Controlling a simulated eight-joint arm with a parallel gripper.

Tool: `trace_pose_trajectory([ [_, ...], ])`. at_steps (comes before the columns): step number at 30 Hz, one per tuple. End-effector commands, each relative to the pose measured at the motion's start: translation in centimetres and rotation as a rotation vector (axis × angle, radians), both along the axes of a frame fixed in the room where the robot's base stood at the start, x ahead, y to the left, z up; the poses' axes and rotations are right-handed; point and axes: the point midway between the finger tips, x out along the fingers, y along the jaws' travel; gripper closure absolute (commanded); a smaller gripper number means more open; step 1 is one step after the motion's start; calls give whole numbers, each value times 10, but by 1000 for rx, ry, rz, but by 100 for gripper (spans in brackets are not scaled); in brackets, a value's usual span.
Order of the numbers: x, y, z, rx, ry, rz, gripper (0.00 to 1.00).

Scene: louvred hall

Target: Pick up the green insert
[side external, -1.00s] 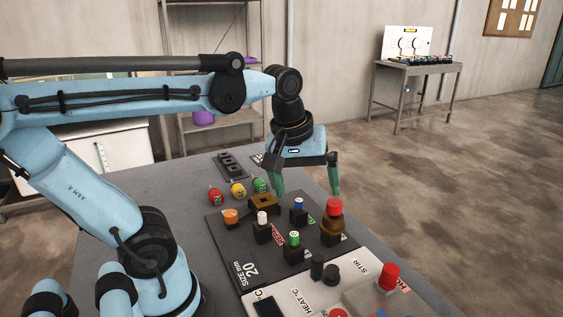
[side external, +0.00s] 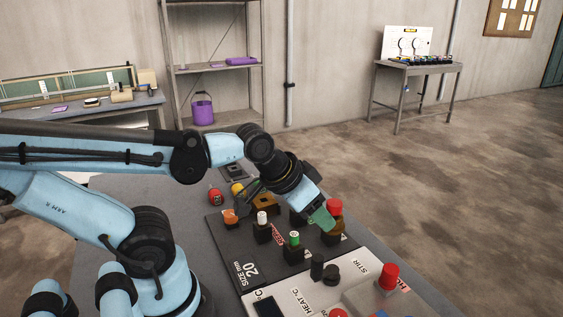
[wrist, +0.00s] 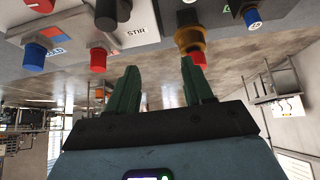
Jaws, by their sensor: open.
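The green insert (side external: 294,239), a small pale cylinder with green on it, stands upright in a black block on the dark plate (side external: 227,255). My gripper (side external: 320,216) has swung low over the plate, to the right of and beyond the green insert, close to a red-topped amber piece (side external: 334,208). In the wrist view my gripper (wrist: 158,70) has its two green fingers apart with nothing between them. A bit of green at the top edge of the wrist view may be the insert, mostly cut off.
A white-topped insert (side external: 262,218) and an orange piece (side external: 230,215) stand left of the green insert. A stirrer panel with a dark knob (side external: 331,274) and a red button (side external: 388,277) lies in front. The blue-topped piece (wrist: 252,16) shows in the wrist view.

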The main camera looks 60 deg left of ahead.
Motion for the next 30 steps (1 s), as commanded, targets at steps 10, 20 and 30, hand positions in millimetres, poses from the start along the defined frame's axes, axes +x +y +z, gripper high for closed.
trace_pose_trajectory([
  [10,-3,23,26,82,356,-124,49],
  [20,-10,37,45,80,612,-250,49],
  [30,-11,38,3,81,616,-252,49],
])
